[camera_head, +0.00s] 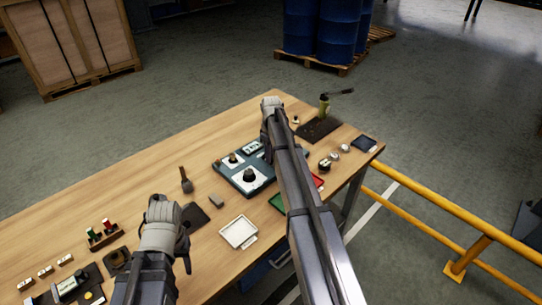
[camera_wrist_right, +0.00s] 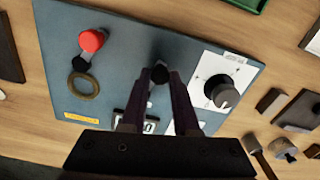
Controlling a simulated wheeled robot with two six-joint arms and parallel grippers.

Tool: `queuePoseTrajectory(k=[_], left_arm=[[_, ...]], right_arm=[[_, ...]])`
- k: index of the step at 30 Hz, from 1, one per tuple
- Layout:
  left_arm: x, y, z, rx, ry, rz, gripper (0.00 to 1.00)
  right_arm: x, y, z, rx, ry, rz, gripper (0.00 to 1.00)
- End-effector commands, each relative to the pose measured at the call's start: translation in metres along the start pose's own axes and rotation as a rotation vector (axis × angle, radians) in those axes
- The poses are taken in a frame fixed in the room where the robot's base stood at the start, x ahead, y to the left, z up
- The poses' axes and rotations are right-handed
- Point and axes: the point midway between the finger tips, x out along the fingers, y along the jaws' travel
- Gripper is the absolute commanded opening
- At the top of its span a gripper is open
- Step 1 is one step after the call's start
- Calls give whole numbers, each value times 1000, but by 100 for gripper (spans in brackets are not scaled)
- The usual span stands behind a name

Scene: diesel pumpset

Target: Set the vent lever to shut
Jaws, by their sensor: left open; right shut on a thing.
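The blue-grey control panel (camera_head: 226,172) lies on the wooden table, partly hidden by my right arm in the head view. It also fills much of the right wrist view (camera_wrist_right: 120,50). There, my right gripper (camera_wrist_right: 160,82) is shut on a small dark lever with a round black end (camera_wrist_right: 160,73). This looks like the vent lever, but its label is not readable and its lower part is hidden by the fingers. In the head view my arm covers it. My left gripper (camera_head: 165,213) is open and empty over the table's near left part, away from the panel.
The panel carries a red knob (camera_wrist_right: 92,40), a brass ring (camera_wrist_right: 84,84) and a black dial (camera_wrist_right: 220,92) on a white plate. A white tray (camera_head: 238,232) and a grey block (camera_head: 216,201) lie nearby. A yellow rail (camera_head: 430,220) runs along the right.

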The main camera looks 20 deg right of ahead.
Motion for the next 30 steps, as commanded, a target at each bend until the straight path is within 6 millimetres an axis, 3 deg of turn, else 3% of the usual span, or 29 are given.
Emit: queuePoseTrajectory(k=[16,30], left_arm=[[0,0,0,0,0,0,50],[0,0,0,0,0,0,50]], right_arm=[[0,-4,-2,68,0,0,0],[0,-20,-17,466,0,0,0]])
